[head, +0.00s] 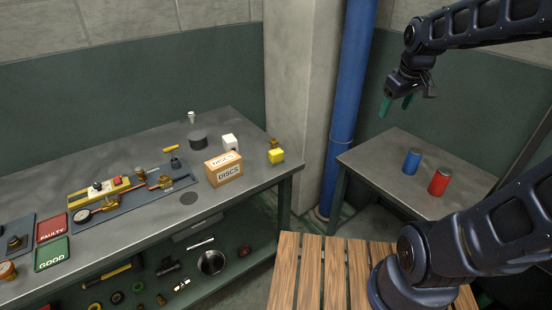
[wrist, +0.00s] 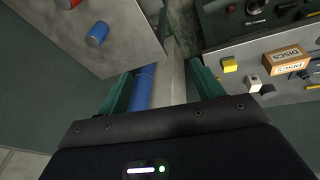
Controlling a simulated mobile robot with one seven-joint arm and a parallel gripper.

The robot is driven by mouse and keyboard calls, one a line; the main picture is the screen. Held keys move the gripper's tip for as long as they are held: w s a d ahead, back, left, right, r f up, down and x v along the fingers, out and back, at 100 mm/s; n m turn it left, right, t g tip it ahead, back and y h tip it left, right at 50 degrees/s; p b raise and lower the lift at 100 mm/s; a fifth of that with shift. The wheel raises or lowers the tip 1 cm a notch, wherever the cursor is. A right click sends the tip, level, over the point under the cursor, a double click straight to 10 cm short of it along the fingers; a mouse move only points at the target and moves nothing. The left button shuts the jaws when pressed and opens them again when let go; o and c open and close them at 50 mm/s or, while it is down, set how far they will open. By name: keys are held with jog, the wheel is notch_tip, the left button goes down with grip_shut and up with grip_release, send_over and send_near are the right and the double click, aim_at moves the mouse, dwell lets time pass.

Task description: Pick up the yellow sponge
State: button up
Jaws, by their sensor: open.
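The yellow sponge (head: 276,156) is a small yellow block near the right end of the long grey workbench, right of the DISCS box. It also shows in the wrist view (wrist: 229,65), to the right of my fingers. My gripper (head: 396,104) is raised in the air above the small side table, well to the right of the sponge and apart from it. In the wrist view its two green fingers (wrist: 161,92) are spread with nothing held between them; the blue pipe shows beyond them.
The DISCS box (head: 223,169), a white block (head: 230,142) and a dark cylinder (head: 198,140) stand left of the sponge. A concrete pillar (head: 302,90) and blue pipe (head: 351,100) rise between bench and side table. Blue (head: 412,161) and red (head: 438,182) cans stand on the side table.

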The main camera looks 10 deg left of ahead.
jog(key=w+a+f+n, duration=0.3)
jog(key=w+a+n, duration=0.2)
jog(key=w+a, duration=0.2)
jog(key=n+g, duration=0.3)
jog(key=n, duration=1.2)
send_over(276, 151)
jog(key=f, duration=2)
jog(key=shift+s, duration=0.2)
jog(key=shift+a+f, duration=0.15)
jog(key=shift+f, duration=0.25)
notch_tip(276, 151, down, 10)
jog(key=shift+w+f, duration=0.15)
jog(key=c, duration=1.1)
